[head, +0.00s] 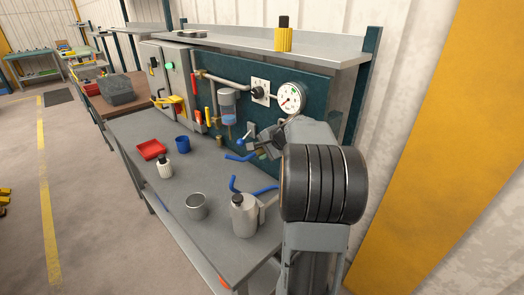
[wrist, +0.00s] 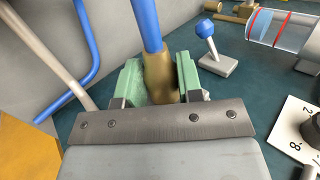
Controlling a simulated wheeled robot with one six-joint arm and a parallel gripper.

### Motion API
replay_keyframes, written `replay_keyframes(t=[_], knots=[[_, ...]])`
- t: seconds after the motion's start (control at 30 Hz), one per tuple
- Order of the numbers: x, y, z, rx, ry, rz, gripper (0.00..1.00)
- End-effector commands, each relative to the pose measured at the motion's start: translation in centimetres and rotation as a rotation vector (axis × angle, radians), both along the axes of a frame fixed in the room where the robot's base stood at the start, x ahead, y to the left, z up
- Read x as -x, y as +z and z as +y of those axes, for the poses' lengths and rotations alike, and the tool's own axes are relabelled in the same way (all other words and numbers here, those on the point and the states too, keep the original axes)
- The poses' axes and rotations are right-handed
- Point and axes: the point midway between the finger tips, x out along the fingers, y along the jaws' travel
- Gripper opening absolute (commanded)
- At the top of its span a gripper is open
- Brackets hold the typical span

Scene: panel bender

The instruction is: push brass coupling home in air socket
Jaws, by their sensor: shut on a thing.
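The brass coupling (wrist: 158,78) is in the wrist view, with a blue hose (wrist: 146,22) running out of it toward the top of the picture. My gripper (wrist: 160,88) is shut on it, with a pale green pad on each side. In the head view my gripper (head: 268,147) is close to the teal panel, below the pressure gauge, and the coupling is too small to make out there. The air socket cannot be made out; the coupling and gripper may hide it. I cannot tell how far in the coupling sits.
A lever with a blue knob (wrist: 208,30) stands right of the coupling. A clear filter bowl (head: 227,105) and a gauge (head: 291,97) are on the panel (head: 320,130). A white bottle (head: 243,218), metal cup (head: 197,207) and red tray (head: 151,149) stand on the bench (head: 185,222).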

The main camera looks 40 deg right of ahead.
Motion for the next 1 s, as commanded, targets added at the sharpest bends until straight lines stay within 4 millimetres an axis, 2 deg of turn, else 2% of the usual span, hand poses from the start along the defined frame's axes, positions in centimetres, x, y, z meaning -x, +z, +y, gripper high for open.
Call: replay_keyframes(t=[0.3, 0.33, 0.6, 0.87, 1.0], knots=[[-0.11, 0.08, -0.66, 0.001, -0.001, -0.001, 0.13], [-0.11, 0.07, -0.61, 0.001, -0.001, -0.001, 0.36], [-0.11, 0.04, -0.58, 0.0, 0.0, -0.001, 0.62], [-0.04, 0.08, -0.6, 0.0, 0.0, 0.0, 0.63], [0.69, 0.85, -0.81, 0.002, 0.001, -0.001, 0.63]])
